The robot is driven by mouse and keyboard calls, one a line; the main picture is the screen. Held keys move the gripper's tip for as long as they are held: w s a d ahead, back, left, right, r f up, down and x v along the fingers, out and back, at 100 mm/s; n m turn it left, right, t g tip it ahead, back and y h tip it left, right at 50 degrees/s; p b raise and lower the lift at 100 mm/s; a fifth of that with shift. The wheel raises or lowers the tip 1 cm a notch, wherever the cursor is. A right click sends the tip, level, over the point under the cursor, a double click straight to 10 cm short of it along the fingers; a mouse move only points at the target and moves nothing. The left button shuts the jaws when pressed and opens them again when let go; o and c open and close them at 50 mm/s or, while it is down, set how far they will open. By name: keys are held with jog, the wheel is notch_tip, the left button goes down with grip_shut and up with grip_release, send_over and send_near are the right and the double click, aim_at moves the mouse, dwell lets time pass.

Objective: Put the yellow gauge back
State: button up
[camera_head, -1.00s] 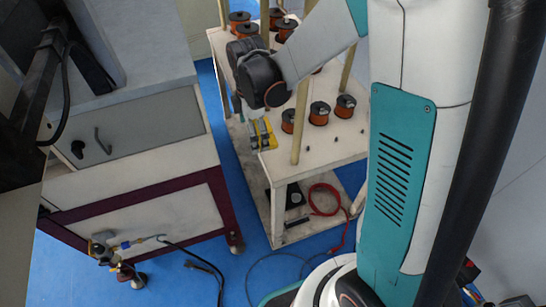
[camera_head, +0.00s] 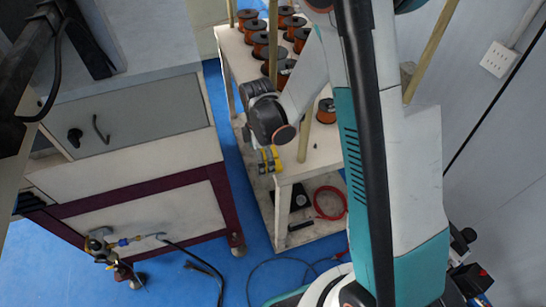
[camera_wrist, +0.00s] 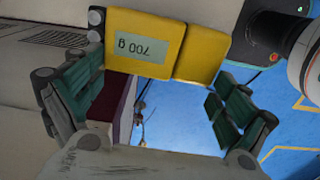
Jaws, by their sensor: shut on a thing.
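The yellow gauge (camera_head: 270,160) is at the left edge of the cart top (camera_head: 318,158) in the head view, just below my dark wrist. In the head view, my wrist hides most of the gripper. I cannot tell whether the gauge touches the cart.
Several copper wire reels (camera_head: 297,40) stand on the cart top, among upright wooden posts (camera_head: 304,125). A red cable coil (camera_head: 330,202) lies on the lower shelf. A grey-fronted cabinet (camera_head: 140,130) stands to the left across a strip of blue floor (camera_head: 190,262).

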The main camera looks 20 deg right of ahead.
aim_at(276, 154)
jog(key=d+b, duration=0.1)
jog(key=d, duration=0.1)
jog(key=d+f+b, duration=0.1)
jog(key=d, duration=0.1)
jog(key=shift+r, duration=0.15)
jog(key=shift+f, duration=0.3)
jog(key=o, duration=0.9)
jog(key=shift+r, duration=0.1)
jog(key=r+p, duration=0.2)
jog(key=r, duration=0.2)
jog(key=r+p, duration=0.1)
jog(key=r, duration=0.4)
jog(key=r+p, duration=0.2)
jog(key=r, duration=0.2)
jog(key=shift+d+r+p, duration=0.35)
jog(key=shift+d+r, duration=0.05)
